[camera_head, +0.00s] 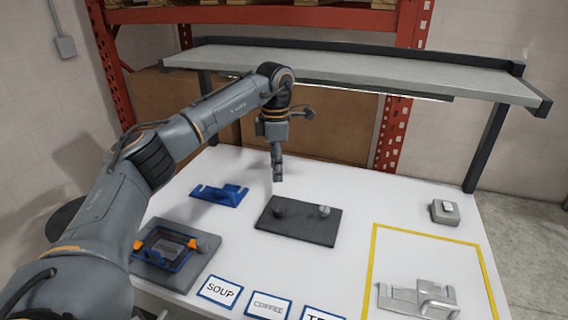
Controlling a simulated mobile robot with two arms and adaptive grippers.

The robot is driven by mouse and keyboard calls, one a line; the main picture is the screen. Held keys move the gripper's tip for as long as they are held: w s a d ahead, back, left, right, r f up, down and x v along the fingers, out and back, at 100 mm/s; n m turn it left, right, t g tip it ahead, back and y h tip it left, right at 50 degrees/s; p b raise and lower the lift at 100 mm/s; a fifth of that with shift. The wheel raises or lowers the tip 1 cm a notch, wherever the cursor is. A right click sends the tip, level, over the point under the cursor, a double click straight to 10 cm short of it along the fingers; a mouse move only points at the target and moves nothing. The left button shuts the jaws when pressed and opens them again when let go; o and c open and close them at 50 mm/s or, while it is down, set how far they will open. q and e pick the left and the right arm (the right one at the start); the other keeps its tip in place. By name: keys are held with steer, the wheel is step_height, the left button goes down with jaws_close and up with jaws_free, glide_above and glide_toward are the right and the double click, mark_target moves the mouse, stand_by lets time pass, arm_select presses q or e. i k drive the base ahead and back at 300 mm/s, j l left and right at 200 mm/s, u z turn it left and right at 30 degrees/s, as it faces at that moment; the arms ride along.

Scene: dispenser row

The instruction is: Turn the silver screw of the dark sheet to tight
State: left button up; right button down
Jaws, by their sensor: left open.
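The dark sheet (300,231) lies flat on the white table, near its middle. Two small knob-like screws stand on it. The right one (323,211) looks lighter and more silver; the left one (280,209) looks darker grey. How tight either is cannot be told. My left gripper (277,179) points down above the table, just behind and above the sheet's left knob. It is open and looks empty, apart from the knobs; its narrow fingers are seen nearly edge-on. My right gripper is out of view.
A blue bracket (222,194) lies left of the sheet. A dark fixture (150,254) with orange clips is at front left. A yellow outline (429,236) surrounds a silver bracket (417,298) at right. A grey button box (444,212) stands behind it. A shelf (350,68) spans the back.

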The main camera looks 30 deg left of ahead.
mark_target(324, 211)
steer(key=u, duration=0.7)
